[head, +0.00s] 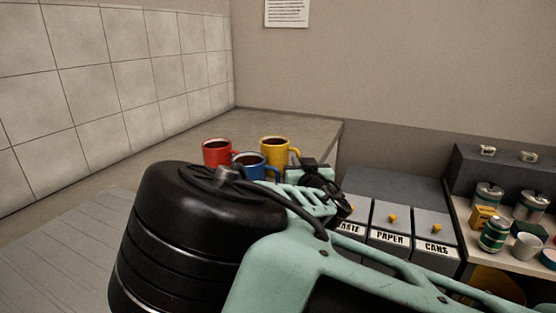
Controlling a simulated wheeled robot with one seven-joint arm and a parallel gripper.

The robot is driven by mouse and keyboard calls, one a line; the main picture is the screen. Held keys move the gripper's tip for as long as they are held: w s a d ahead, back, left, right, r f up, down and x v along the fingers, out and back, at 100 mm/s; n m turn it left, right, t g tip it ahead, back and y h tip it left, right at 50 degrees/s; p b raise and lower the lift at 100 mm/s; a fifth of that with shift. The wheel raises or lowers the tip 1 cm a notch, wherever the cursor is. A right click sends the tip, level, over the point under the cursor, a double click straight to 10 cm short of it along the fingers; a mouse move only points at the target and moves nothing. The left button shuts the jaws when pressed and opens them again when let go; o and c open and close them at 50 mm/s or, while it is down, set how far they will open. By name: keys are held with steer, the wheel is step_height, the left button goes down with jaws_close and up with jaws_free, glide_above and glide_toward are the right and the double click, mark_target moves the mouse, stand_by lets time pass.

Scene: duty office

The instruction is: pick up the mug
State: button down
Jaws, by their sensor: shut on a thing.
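Three mugs with dark contents stand close together on the counter, beyond my arm. The red mug (216,151) is at the left, the blue mug (248,161) in the middle and nearer, and the yellow mug (273,148) at the right. My arm hides the lower parts of the blue and yellow mugs. My gripper (307,165) shows only in part, as dark pieces just right of the yellow mug, by its handle side. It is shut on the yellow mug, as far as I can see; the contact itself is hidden. The mugs look upright.
The grey counter (300,125) is clear behind the mugs, with a tiled wall (110,80) at left. At right stand bins marked PAPER (390,240) and CANS (436,248). A shelf holds several cans and a white cup (527,246).

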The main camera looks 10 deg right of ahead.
steer(key=shift+r, duration=0.1)
step_height(320, 180, up, 10)
steer(key=shift+p, duration=0.4)
stand_by(0.8)
